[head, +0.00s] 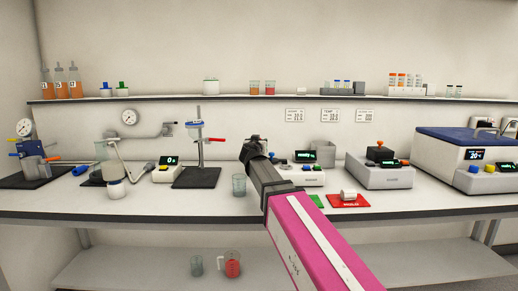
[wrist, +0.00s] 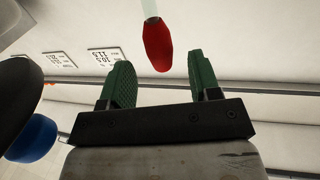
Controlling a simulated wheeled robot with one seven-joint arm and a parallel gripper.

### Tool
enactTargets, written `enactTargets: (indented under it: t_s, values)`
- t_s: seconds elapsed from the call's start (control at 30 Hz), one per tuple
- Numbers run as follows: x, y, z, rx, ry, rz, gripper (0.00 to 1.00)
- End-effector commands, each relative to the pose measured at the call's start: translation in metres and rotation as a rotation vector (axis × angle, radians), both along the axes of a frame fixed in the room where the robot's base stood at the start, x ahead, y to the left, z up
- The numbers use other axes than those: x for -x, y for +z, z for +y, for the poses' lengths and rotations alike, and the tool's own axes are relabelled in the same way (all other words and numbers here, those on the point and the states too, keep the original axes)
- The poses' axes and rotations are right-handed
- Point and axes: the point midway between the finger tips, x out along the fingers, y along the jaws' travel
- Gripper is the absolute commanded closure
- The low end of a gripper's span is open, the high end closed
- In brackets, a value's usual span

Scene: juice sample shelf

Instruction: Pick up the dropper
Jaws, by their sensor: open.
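The dropper (wrist: 157,45) shows in the wrist view as a red bulb on a pale, clear glass tube. The tube runs out of the top of that view, so its far end is hidden. My gripper (wrist: 160,72) is open, with its two green ridged fingers apart. The bulb appears between and just beyond the fingertips, with clear space on both sides and no visible contact. In the head view my gripper (head: 255,142) is above the bench, in front of the back wall.
A clamp stand (head: 199,150) and a glass beaker (head: 239,186) stand left of my arm. Small instruments (head: 308,177) stand to its right. The wall shelf (head: 225,98) runs behind. In the wrist view a blue round part (wrist: 32,138) and a dark shape (wrist: 22,95) are close at left.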

Motion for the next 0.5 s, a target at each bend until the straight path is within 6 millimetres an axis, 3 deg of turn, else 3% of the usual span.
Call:
enactTargets:
  t_s: [0.3,0.5]
  values:
    - [-0.041,-0.007,-0.005,0.000,-0.001,0.000,0.43]
    - [-0.049,-0.007,-0.008,0.000,0.000,-0.001,0.43]
